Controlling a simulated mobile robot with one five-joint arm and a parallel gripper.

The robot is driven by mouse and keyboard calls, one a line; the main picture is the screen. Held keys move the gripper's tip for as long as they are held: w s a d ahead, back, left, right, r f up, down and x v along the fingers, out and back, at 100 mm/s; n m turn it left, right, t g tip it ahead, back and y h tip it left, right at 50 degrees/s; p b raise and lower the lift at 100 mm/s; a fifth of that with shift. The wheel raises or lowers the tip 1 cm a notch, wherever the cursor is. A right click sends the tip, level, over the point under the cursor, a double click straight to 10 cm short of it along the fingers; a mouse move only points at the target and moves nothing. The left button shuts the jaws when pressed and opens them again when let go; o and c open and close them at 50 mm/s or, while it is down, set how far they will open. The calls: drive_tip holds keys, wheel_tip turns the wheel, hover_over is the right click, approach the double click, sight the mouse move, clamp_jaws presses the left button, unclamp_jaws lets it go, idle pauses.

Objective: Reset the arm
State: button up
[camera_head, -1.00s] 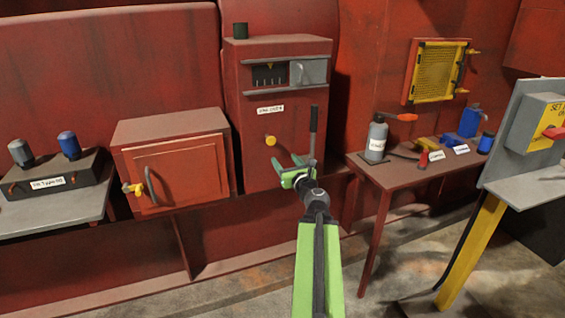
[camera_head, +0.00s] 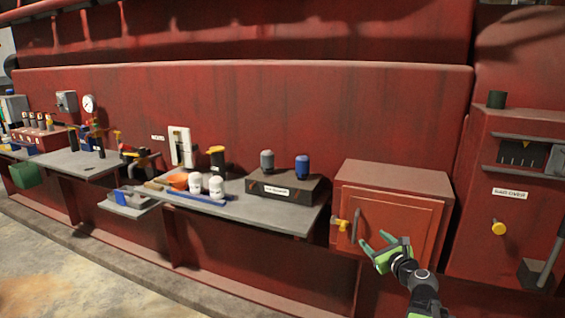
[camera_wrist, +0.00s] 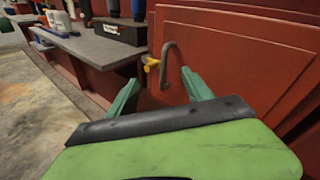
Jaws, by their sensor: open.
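My gripper (camera_head: 379,247) is green, open and empty. In the head view it shows in front of the lower part of the red cabinet (camera_head: 398,178). In the wrist view its two fingers (camera_wrist: 160,92) stand apart, with the cabinet's grey curved handle (camera_wrist: 174,62) visible beyond and between them. Nothing is between the fingertips. The cabinet door is shut, with a yellow latch (camera_head: 340,225) at its left edge. My arm enters from the bottom right of the head view.
A grey bench (camera_head: 270,218) left of the cabinet holds a dark box (camera_head: 284,188), white jars (camera_head: 205,184) and a blue tray. A red machine (camera_head: 510,225) with a yellow knob (camera_head: 498,228) and a lever stands right. The floor (camera_head: 60,265) at lower left is clear.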

drive_tip(key=a+f+n+g+y, duration=0.4)
drive_tip(key=a+n, duration=0.4)
drive_tip(key=a, duration=0.7)
drive_tip(key=s+a+f+n+g, duration=0.6)
drive_tip(key=s+a+f+n, duration=0.2)
drive_tip(key=a+f+n, duration=0.35)
drive_tip(key=s+d+f+n+g+h, duration=0.55)
drive_tip(key=s+d+n, duration=0.25)
drive_tip(key=s+n, duration=0.2)
wheel_tip(320, 180, up, 18)
drive_tip(key=n+p, duration=0.1)
drive_tip(key=p, duration=1.6)
drive_tip(key=shift+s+h, duration=0.35)
drive_tip(key=shift+s, duration=0.05)
drive_tip(key=shift+f+n+g, duration=0.1)
drive_tip(key=shift+n+g, duration=0.15)
